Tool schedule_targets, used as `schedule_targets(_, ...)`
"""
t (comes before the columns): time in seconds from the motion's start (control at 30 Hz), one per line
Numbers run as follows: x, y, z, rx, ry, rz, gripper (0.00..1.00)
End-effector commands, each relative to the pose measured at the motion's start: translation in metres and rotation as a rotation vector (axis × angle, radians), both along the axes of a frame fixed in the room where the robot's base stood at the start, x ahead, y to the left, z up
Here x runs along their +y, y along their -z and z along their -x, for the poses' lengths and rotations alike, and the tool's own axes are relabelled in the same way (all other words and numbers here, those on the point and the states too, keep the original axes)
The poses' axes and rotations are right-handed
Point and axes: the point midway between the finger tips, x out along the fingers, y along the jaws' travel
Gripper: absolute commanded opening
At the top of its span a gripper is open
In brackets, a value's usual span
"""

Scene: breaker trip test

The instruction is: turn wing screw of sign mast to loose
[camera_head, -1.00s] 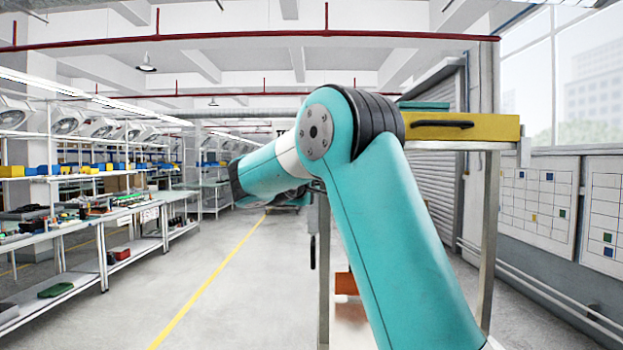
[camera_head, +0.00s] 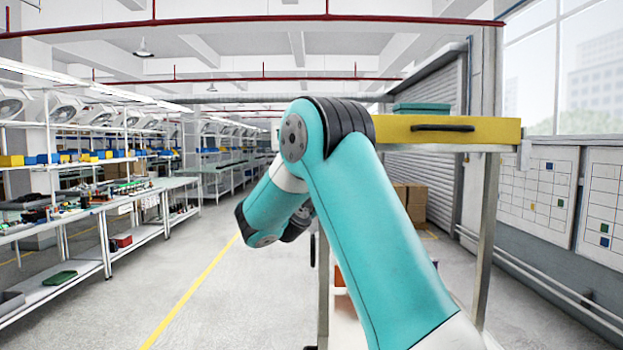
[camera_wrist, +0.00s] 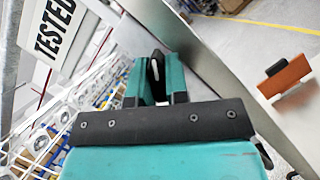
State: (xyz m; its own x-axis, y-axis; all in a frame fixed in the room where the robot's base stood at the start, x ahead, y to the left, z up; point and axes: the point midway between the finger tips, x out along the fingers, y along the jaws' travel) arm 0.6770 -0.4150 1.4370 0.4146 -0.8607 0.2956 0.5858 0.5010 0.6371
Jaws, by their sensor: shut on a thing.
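In the wrist view my gripper (camera_wrist: 155,82) has its two teal fingers closed on a small dark piece with a pale edge. This piece looks like the wing screw (camera_wrist: 155,66), and its turn position cannot be read. A white sign reading "TESTED" (camera_wrist: 55,35) stands tilted at the upper left. A grey post (camera_wrist: 9,50) runs along the left edge; I cannot tell whether it is the sign mast. In the head view my arm hides the fingers, the screw and the sign.
A metal-framed cart carries a yellow drawer (camera_head: 450,129) with a black handle, close to my arm. An orange block with a black knob (camera_wrist: 285,77) shows in the wrist view. Long workbenches (camera_head: 90,222) line the left. The floor aisle between is clear.

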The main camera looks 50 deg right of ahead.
Motion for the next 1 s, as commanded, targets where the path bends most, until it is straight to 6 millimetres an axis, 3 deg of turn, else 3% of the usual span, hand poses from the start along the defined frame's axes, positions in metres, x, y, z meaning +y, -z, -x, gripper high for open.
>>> schedule_targets(0.5, -0.0021, 0.0002, 0.0018, 0.356, 0.001, 0.298, 0.00)
schedule_targets(1.0, -0.0027, 0.0021, 0.0026, 0.526, 0.002, 0.445, 0.00)
